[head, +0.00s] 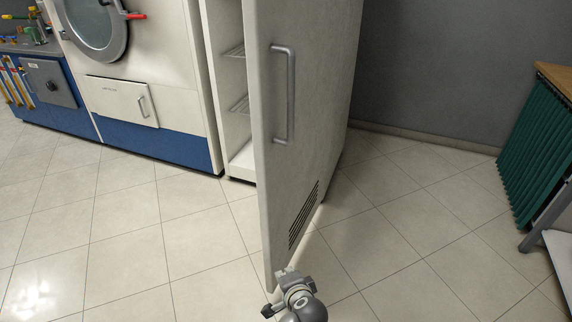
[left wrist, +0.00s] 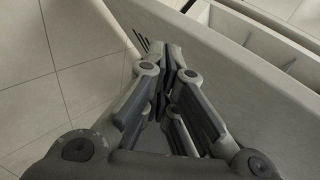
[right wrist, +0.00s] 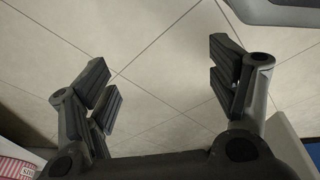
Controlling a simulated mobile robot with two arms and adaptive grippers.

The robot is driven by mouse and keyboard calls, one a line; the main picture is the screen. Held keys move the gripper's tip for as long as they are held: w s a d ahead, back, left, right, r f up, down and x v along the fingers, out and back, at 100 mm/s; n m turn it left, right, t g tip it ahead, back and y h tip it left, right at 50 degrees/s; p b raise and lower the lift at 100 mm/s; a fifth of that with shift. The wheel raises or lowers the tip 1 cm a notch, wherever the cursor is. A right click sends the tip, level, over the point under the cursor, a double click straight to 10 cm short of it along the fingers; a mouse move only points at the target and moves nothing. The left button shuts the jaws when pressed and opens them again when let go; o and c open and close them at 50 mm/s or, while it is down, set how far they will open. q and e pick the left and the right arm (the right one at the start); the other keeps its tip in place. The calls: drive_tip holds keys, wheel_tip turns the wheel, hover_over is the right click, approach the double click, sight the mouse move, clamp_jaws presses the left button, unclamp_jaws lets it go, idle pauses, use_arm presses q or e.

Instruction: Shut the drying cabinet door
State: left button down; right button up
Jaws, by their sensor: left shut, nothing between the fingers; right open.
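The drying cabinet (head: 233,80) is off-white, with its wire shelves showing through the opening. Its door (head: 300,150) stands open, swung out over the floor, with a grey vertical handle (head: 292,95) and vent slits low down. My left gripper (head: 283,271) is at the bottom of the head view, by the door's lower near corner. In the left wrist view its fingers (left wrist: 170,58) are shut and empty, close against the pale door panel (left wrist: 108,25); I cannot tell if they touch. My right gripper (right wrist: 160,65) is open and empty above the floor tiles; the head view does not show it.
A white and blue machine (head: 160,85) with a round door stands left of the cabinet. A blue unit with a grey panel (head: 48,82) is further left. A green slatted thing (head: 538,140) stands at the right. The tiled floor (head: 110,230) is clear at the left.

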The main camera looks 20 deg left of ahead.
use_arm(q)
drive_tip(key=w+d+r+t+y, duration=0.2)
drive_tip(key=w+r, duration=0.1)
drive_tip(key=r, duration=0.6)
drive_tip(key=w+d+r+t+y, duration=0.1)
drive_tip(key=w+r+t+y, duration=0.1)
drive_tip(key=r, duration=0.6)
drive_tip(key=w+d+r+t+y, duration=0.1)
drive_tip(key=w+d+r+y, duration=0.15)
drive_tip(key=r, duration=0.65)
drive_tip(key=b, duration=0.2)
approach(278, 152)
drive_tip(key=w, duration=0.3)
drive_tip(key=a, duration=0.1)
drive_tip(key=a+h, duration=0.1)
drive_tip(key=a, duration=0.1)
drive_tip(key=shift+a+r+m+p, duration=0.15)
drive_tip(key=shift+r+m+p, duration=0.1)
drive_tip(key=shift+m+p, duration=0.15)
use_arm(e)
drive_tip(key=r, duration=0.1)
drive_tip(key=w+r, duration=0.1)
drive_tip(key=r, duration=0.1)
drive_tip(key=shift+w+a+r, duration=0.15)
drive_tip(key=shift+w+r, duration=0.1)
drive_tip(key=shift+w, duration=0.1)
use_arm(q)
drive_tip(key=shift+a, duration=0.1)
